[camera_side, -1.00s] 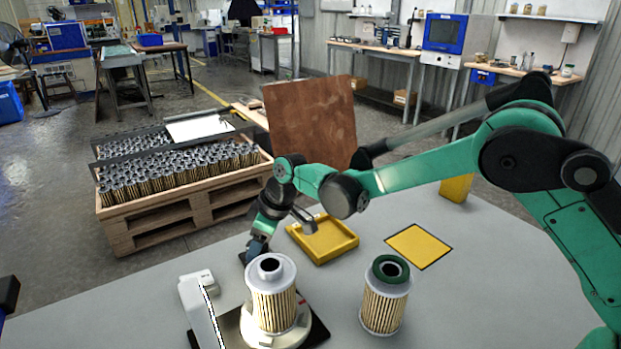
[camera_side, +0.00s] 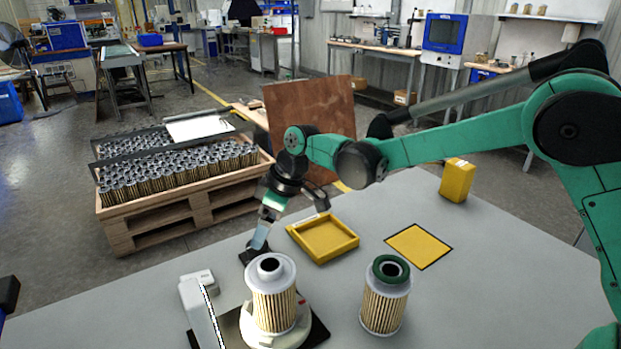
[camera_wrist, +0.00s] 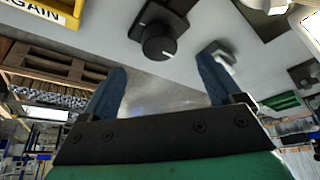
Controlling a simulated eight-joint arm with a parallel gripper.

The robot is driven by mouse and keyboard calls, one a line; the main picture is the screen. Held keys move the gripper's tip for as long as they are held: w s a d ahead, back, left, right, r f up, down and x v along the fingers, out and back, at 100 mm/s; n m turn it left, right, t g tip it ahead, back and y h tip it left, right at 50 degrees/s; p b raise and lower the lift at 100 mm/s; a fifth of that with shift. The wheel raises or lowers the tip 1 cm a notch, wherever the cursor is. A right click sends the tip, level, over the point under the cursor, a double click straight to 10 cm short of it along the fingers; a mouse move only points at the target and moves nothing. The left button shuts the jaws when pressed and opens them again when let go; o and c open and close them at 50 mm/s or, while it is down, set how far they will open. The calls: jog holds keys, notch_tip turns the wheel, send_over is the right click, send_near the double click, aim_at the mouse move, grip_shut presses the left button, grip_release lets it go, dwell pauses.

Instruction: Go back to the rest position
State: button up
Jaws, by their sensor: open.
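My gripper (camera_side: 259,237) hangs over the table's far left edge in the side view, above a small black block with a knob (camera_side: 254,252). In the wrist view my gripper (camera_wrist: 165,85) shows its two blue fingers wide apart with nothing between them. The black knob (camera_wrist: 158,44) shows beyond the fingers, apart from them. A white filter cartridge (camera_side: 272,294) with a pleated body stands upright on a round white holder (camera_side: 293,340). A second cartridge with a green top ring (camera_side: 385,296) stands upright on the table to its right.
A yellow tray (camera_side: 323,238), empty, lies right of my gripper. A yellow square mat (camera_side: 419,246) is bare. A yellow box (camera_side: 457,180) stands at the back right. A white upright device (camera_side: 200,309) is at the left. A pallet crate of cartridges (camera_side: 178,224) stands beyond the table.

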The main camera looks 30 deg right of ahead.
jog(key=shift+s+r, duration=0.1)
jog(key=shift+r, duration=0.15)
jog(key=shift+d+r, duration=0.1)
jog(key=shift+d, duration=0.05)
jog(key=s+d+r+m+t+h, duration=0.1)
jog(key=s+d+r+m+t, duration=0.1)
jog(key=s+d+r+m, duration=0.35)
jog(key=s+d+m+t+h, duration=0.1)
jog(key=s+d+m, duration=0.1)
jog(key=s+d, duration=0.2)
jog(key=s+d+m+t+h, duration=0.1)
jog(key=s+d, duration=0.3)
jog(key=s, duration=0.4)
jog(key=shift+s+r+m, duration=0.15)
jog(key=shift+s+m, duration=0.1)
jog(key=shift+m, duration=0.1)
